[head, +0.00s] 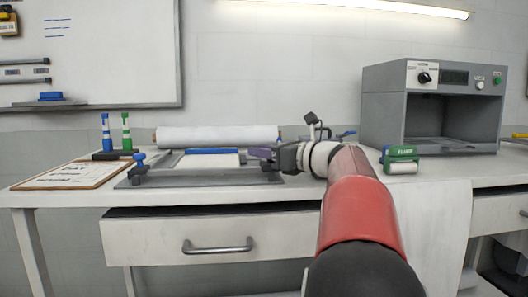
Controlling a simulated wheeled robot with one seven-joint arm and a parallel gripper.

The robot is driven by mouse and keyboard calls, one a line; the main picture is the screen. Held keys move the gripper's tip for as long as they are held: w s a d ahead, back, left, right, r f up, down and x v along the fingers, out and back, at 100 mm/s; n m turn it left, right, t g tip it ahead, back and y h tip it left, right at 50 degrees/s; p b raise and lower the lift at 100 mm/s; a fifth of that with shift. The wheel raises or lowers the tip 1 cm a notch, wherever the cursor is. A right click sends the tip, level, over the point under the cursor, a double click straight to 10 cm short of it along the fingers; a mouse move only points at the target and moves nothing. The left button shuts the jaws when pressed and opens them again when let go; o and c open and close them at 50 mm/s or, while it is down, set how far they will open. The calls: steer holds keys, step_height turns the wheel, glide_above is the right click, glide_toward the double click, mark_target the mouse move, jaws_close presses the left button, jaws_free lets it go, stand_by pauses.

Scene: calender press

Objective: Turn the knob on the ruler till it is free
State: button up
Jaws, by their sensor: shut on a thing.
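The ruler (205,177) is a dark grey bar lying across the front of a flat grey plate (128,183) on the table. A blue knob (139,160) stands upright at its left end. My gripper (264,154) is at the ruler's right end, with its fingers pointing left. It is shut, apparently on the knob at that end. The gripper hides that knob, so I cannot see how far it is turned or whether it is loose.
A blue bar (212,151) and a white sheet lie behind the ruler, with a white roll (217,137) further back. A clipboard (73,174) and two markers are on the left. A drawer (160,232) is below.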

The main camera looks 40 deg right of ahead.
steer(key=y+p, duration=0.1)
steer(key=n+y+p, duration=0.1)
steer(key=p, duration=0.1)
steer(key=shift+r+g, duration=0.3)
steer(key=shift+g, duration=0.1)
steer(key=shift+s+a+f+n+g+y+p, duration=0.15)
steer(key=shift+n+g+y+p, duration=0.2)
steer(key=shift+n+y, duration=0.25)
steer(key=shift+w+a+f+n+g+y+p, duration=0.1)
steer(key=shift+n+g+y+p, duration=0.1)
steer(key=shift+n+g+y, duration=0.25)
steer(key=o, duration=1)
steer(key=shift+s, duration=0.1)
steer(key=v, duration=0.7)
steer(key=shift+s+d+f, duration=0.15)
steer(key=shift+s+d, duration=0.1)
